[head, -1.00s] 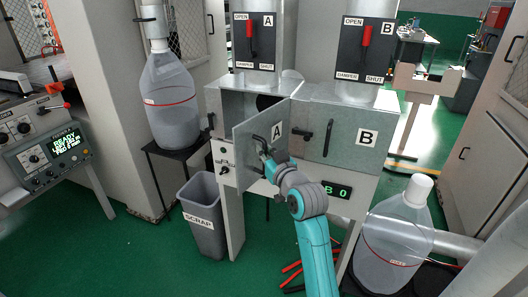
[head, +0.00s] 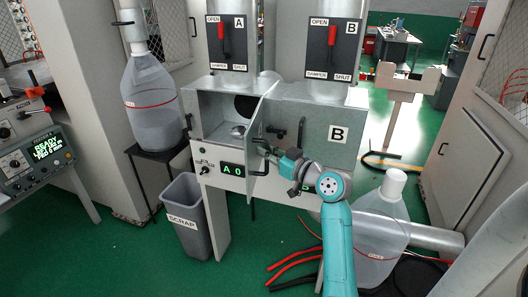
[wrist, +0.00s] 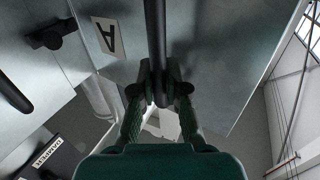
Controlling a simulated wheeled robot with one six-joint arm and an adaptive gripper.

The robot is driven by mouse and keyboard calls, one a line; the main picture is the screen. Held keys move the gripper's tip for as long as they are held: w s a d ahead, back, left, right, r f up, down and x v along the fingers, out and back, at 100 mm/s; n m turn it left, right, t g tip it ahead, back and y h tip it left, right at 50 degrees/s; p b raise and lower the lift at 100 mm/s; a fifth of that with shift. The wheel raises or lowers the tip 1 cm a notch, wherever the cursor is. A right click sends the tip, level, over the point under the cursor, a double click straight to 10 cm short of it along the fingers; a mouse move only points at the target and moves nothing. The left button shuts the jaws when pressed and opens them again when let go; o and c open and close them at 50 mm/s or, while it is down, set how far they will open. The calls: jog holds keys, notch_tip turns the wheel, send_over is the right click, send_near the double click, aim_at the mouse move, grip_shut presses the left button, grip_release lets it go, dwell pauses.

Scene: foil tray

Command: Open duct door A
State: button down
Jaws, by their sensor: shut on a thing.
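Duct door A (head: 262,135) stands swung wide open, seen almost edge-on in the head view, jutting out from the front of the metal box. In the wrist view its grey panel (wrist: 215,55) fills much of the picture, with the A label beside the black bar handle (wrist: 156,35). My gripper (wrist: 160,88) is shut on that handle, one finger on each side of the bar. In the head view my gripper (head: 268,150) is at the door's right face, and the grip itself is small and partly hidden. Compartment A (head: 215,115) is open to view, with a dark round opening at its back.
Door B (head: 338,155) is shut, just right of door A. A small shiny thing (head: 238,130) lies on compartment A's floor. A scrap bin (head: 186,215) stands below left. A large clear bottle (head: 380,230) and red and black hoses (head: 295,262) are near my arm.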

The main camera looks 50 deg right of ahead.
jog(key=shift+s+d+f, duration=0.1)
jog(key=shift+s, duration=0.05)
jog(key=c, duration=1.2)
grip_release()
jog(key=s, duration=1.2)
jog(key=shift+a, duration=0.4)
